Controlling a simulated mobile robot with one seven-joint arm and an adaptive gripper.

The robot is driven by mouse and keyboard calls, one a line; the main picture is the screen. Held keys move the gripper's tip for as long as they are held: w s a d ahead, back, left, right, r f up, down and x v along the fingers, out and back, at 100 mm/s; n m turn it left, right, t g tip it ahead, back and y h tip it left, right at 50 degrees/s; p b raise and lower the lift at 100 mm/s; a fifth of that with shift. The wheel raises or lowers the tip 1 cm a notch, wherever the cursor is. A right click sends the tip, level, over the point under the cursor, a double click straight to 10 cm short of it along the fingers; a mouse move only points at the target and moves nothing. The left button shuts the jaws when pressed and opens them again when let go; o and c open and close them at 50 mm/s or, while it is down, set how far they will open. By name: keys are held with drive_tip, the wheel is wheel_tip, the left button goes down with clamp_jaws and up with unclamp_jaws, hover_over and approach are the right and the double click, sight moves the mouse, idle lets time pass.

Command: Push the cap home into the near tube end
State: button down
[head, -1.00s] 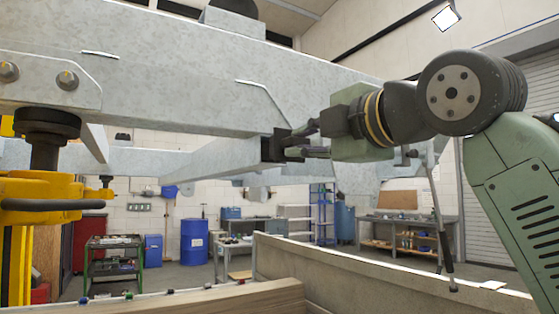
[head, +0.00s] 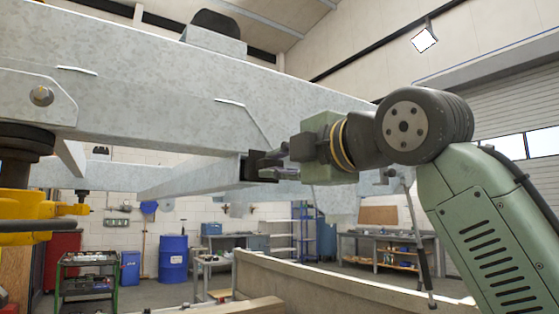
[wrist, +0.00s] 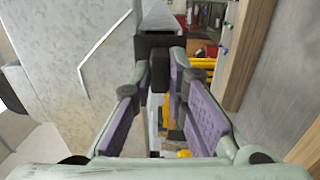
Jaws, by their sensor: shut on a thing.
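The cap (head: 262,163) is a black square piece with a tab at its back. It stands at the near end of the grey galvanised tube (head: 205,171), under the big frame beam. My gripper (head: 281,170) comes from the right and is shut on the cap. In the wrist view the fingertips (wrist: 160,68) pinch the tab, and the cap's dark face (wrist: 156,42) lines up with the tube end (wrist: 158,17) behind it. Black still shows outside the tube. How deep the cap sits is hidden.
The galvanised beam (head: 200,75) runs close above and left of my gripper. A yellow stand (head: 30,212) holds the frame at the left. A low grey trailer side (head: 330,279) and a wooden plank (head: 225,307) lie below. The floor behind, with a blue drum (head: 173,258), is distant.

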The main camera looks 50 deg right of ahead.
drive_tip(key=shift+w, duration=0.2)
drive_tip(key=shift+p+x, duration=0.55)
drive_tip(key=shift+x, duration=0.6)
drive_tip(key=shift+w+d+r, duration=0.1)
drive_tip(key=shift+w, duration=0.05)
drive_tip(key=shift+w+d, duration=0.1)
drive_tip(key=shift+w, duration=0.15)
drive_tip(key=c, duration=1.5)
unclamp_jaws()
drive_tip(key=v, duration=1.2)
